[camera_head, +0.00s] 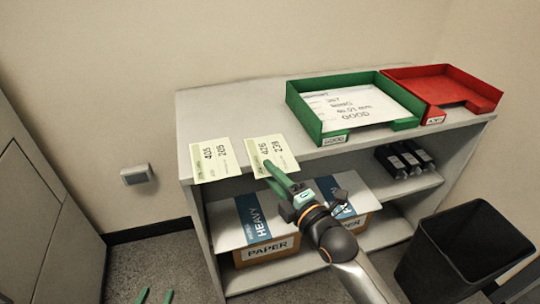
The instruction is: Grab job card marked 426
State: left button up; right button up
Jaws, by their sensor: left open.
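The job card marked 426 (263,147) is pale with a yellow-green band and also bears a second number, possibly 239. It lies flat on the shelf top at the front edge. My right gripper (267,172) reaches to its front edge. One green finger overlaps the card in the picture and the other shows just below its edge; the fingers look apart, and contact cannot be told. A similar card marked 405 (215,160) lies to its left.
On the shelf unit (215,112) stand a green tray (308,119) with a paper marked GOOD and a red tray (485,101). Paper boxes (268,252) and dark items (400,160) sit below. A black bin (445,265) stands at right.

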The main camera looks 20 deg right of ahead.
grip_shut()
dwell(0.3)
dwell(0.4)
